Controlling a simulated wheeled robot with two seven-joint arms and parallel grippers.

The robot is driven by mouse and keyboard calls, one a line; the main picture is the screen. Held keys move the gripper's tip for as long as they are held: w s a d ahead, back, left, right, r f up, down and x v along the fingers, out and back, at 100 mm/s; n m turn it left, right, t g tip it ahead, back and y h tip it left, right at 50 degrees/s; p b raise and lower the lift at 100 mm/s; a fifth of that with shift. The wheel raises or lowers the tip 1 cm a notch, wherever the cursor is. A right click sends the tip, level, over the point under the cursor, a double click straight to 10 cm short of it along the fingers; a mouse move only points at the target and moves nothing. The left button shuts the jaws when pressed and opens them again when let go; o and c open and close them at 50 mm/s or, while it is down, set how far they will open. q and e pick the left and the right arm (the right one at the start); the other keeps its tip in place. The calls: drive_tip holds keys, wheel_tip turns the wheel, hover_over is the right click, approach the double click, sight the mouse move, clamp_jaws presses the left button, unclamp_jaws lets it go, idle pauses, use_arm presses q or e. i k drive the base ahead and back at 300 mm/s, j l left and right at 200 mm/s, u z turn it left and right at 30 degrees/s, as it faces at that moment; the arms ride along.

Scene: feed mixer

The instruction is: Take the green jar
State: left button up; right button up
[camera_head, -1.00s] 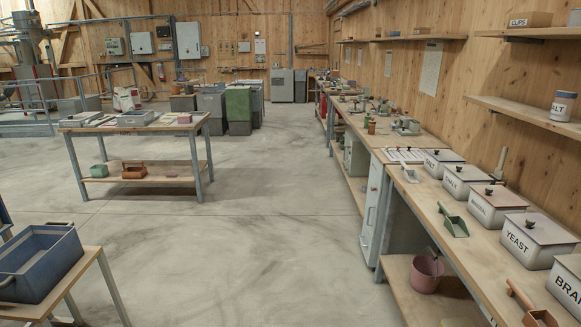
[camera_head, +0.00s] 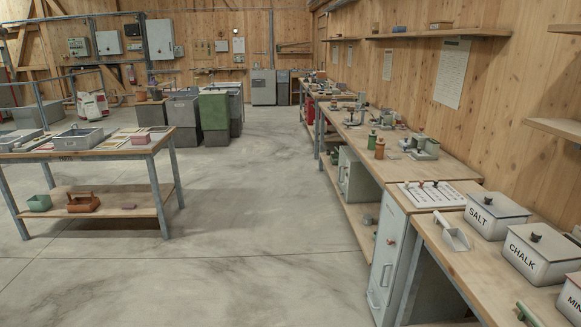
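A small green jar (camera_head: 372,139) stands upright on the long right-hand workbench (camera_head: 440,172), at middle distance. A brown-orange jar (camera_head: 379,149) stands just to its right and a little nearer. Neither of my grippers is in view.
Lidded boxes marked SALT (camera_head: 495,215) and CHALK (camera_head: 534,254), a metal scoop (camera_head: 453,236) and a switch panel (camera_head: 432,194) occupy the bench's near part. A grey scale (camera_head: 424,147) stands right of the jars. A table (camera_head: 140,151) stands left. The floor (camera_head: 240,260) between is clear.

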sight(372, 139)
drive_tip(key=i, duration=1.9)
